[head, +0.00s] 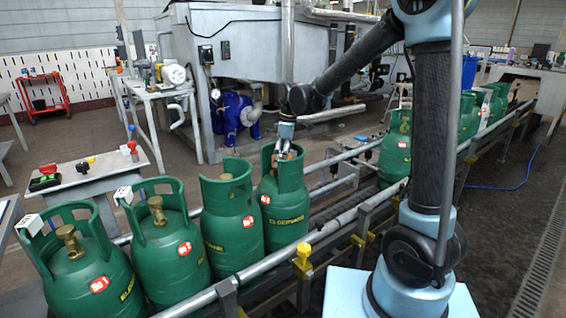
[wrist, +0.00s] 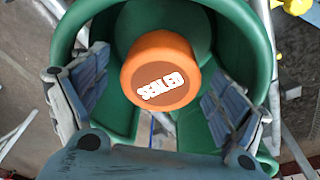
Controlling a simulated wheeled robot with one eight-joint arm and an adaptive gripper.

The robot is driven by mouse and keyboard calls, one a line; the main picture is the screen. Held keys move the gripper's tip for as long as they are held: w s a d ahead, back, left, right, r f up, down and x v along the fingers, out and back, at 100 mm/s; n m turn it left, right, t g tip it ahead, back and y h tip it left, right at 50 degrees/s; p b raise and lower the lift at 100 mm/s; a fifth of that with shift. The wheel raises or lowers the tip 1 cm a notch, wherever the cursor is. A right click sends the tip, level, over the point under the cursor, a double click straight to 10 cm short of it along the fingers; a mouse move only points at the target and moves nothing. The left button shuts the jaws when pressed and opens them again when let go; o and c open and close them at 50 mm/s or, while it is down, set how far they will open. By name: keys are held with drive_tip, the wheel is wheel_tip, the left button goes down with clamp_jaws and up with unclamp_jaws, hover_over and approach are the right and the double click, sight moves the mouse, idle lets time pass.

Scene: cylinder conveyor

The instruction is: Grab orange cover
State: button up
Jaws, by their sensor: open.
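The orange cover (wrist: 160,72) is a round cap with a "SEALED" label, seen from above in the wrist view. It sits inside the green collar of a gas cylinder (head: 288,215), the rightmost of the near row in the head view. My gripper (wrist: 154,105) is open, with one finger on each side of the cover and visible gaps between them. In the head view my gripper (head: 284,155) reaches down into that cylinder's collar. The cover is hard to make out there behind the collar and fingers.
Several green cylinders stand in a row on the conveyor; a neighbouring one (head: 232,222) is close on the left. Another cylinder (head: 396,150) stands farther right. The conveyor's metal rail (head: 270,262) runs in front. A side table (head: 85,178) stands at the left.

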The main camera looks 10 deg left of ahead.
drive_tip(key=c, duration=1.1)
drive_tip(key=shift+r, duration=0.1)
